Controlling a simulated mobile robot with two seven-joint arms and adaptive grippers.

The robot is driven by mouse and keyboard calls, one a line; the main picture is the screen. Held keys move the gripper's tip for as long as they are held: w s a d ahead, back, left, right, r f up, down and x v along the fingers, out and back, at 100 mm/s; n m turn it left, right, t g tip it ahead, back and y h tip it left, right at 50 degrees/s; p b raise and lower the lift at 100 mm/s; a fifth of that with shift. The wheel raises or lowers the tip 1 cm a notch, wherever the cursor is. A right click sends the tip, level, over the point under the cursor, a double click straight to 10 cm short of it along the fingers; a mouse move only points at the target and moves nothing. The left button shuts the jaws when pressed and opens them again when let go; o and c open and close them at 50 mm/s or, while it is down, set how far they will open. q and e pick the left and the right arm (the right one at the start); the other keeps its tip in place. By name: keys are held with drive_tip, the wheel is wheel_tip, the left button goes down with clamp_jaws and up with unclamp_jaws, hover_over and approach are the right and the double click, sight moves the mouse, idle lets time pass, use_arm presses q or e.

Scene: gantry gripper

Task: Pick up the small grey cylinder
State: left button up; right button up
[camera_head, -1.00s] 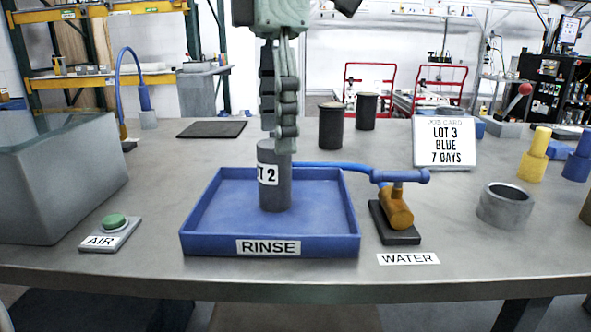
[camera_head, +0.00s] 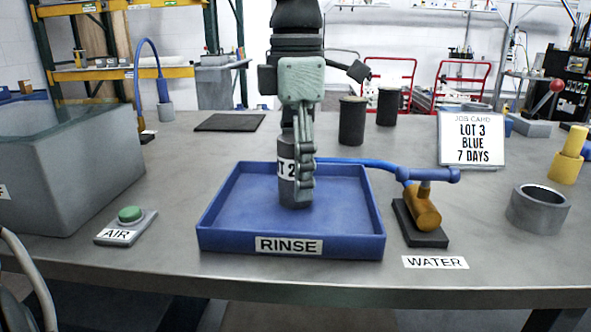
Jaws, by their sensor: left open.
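The small grey cylinder (camera_head: 286,187) stands upright in the blue tray marked RINSE (camera_head: 290,243). A white label ending in "T 2" is partly visible on it. My left gripper (camera_head: 303,192) points straight down at the cylinder, its jaws open. My right gripper is not in view.
Right of the tray are an orange and blue water valve (camera_head: 425,208), a hollow grey ring (camera_head: 538,209) and a job card (camera_head: 471,139). On the left are a large grey tank (camera_head: 60,175) and a green AIR button (camera_head: 130,214). Two dark cylinders (camera_head: 352,121) (camera_head: 388,106) stand behind.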

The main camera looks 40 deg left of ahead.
use_arm(q)
drive_tip(key=shift+c, duration=0.5)
clamp_jaws()
